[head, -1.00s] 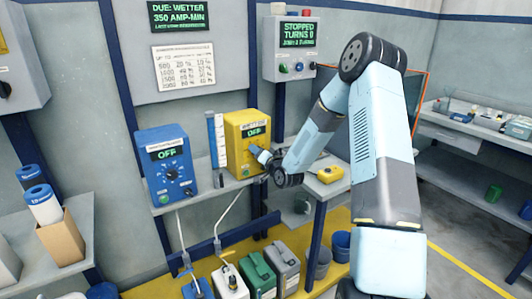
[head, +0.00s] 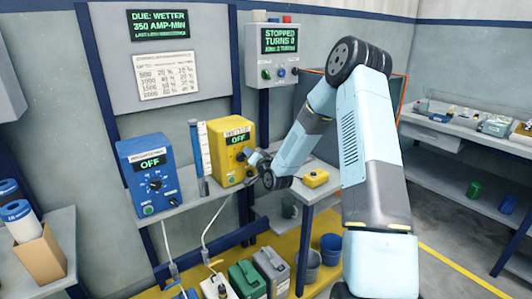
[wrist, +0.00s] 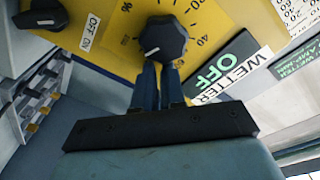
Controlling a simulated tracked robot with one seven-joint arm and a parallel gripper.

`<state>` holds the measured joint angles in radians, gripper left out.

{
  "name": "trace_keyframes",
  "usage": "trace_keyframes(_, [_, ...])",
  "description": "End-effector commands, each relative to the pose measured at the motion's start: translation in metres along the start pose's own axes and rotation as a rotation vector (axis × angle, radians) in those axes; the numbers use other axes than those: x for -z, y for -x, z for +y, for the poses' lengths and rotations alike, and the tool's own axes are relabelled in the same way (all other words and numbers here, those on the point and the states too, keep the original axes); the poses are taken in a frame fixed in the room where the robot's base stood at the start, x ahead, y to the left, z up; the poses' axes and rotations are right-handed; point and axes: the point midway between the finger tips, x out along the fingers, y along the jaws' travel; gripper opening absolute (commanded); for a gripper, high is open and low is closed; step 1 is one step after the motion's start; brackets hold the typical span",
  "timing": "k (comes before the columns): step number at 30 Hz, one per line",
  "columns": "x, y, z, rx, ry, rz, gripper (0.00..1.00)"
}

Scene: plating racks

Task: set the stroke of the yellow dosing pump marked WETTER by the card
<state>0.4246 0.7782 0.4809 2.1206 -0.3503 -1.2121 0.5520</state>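The yellow pump (head: 238,148) stands on the shelf in the head view, its display reading OFF. In the wrist view its face (wrist: 105,50) fills the top, with a green OFF display, a WETTER label and a black stroke knob (wrist: 163,38). The knob's white mark points to the lower left of the picture. My gripper (wrist: 160,68) has its dark fingers close together, with a narrow gap, at the knob's lower edge. I cannot tell whether they touch it. The white card (head: 166,75) hangs on the wall panel, its small print hard to read.
A due board (head: 159,24) reads WETTER, 350 AMP-MIN. A blue pump (head: 148,175), also OFF, stands left of the yellow one, with a measuring tube (head: 200,150) between. A control box (head: 280,55) reads STOPPED, TURNS 0.

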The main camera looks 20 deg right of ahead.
Motion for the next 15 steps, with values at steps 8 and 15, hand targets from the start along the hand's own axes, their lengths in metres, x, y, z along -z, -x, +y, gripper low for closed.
trace_keyframes(8, [-0.003,0.017,0.006,0.013,-0.012,-0.037,0.70])
trace_keyframes(15, [0.006,0.032,0.012,0.006,-0.011,-0.026,0.70])
